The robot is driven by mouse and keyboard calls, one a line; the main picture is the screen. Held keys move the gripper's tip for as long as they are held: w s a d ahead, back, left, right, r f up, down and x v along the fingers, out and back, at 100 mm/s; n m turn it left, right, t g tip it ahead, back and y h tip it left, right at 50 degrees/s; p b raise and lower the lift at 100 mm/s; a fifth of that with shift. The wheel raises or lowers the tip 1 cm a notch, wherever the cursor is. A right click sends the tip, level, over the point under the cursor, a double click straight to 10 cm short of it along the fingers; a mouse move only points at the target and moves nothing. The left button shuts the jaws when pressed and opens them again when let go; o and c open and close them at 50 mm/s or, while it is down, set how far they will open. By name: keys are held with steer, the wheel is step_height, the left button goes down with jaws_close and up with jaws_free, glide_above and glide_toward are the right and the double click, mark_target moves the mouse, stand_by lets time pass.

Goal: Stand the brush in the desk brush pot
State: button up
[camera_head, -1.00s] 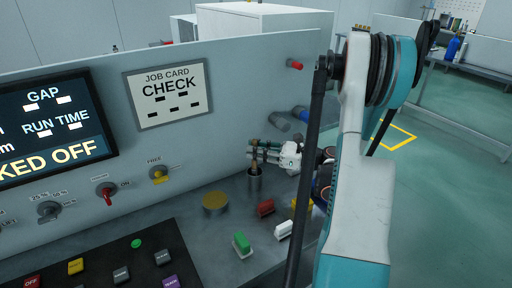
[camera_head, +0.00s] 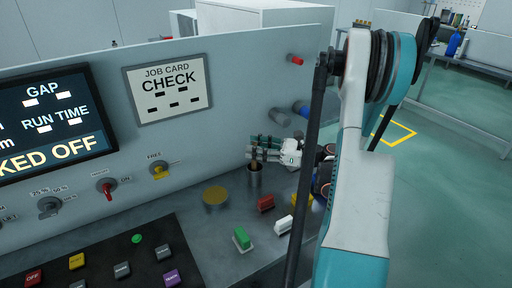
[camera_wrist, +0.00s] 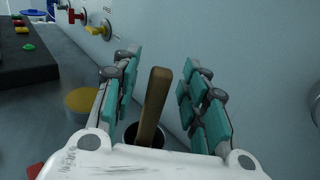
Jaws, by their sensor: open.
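The brush (camera_wrist: 153,100) shows as a brown wooden handle between the spread fingers in the wrist view. It leans a little and its lower end is inside the dark mouth of the pot. The pot (camera_head: 255,181) is a small grey cylinder on the desk surface, and the brush handle (camera_head: 254,162) sticks up from it in the head view. My gripper (camera_wrist: 158,92) is open, with its teal-padded fingers on either side of the handle and gaps to both. In the head view my gripper (camera_head: 262,150) is at the pot's top from the right. The brush's lower end is hidden.
Red (camera_head: 265,203), green (camera_head: 242,239) and white (camera_head: 284,225) blocks sit in front. The upright panel (camera_head: 226,110) with knobs stands close behind. A button console (camera_head: 110,262) is at the lower left.

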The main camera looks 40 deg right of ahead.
steer(key=v, duration=1.2)
steer(key=shift+a, duration=0.15)
stand_by(0.5)
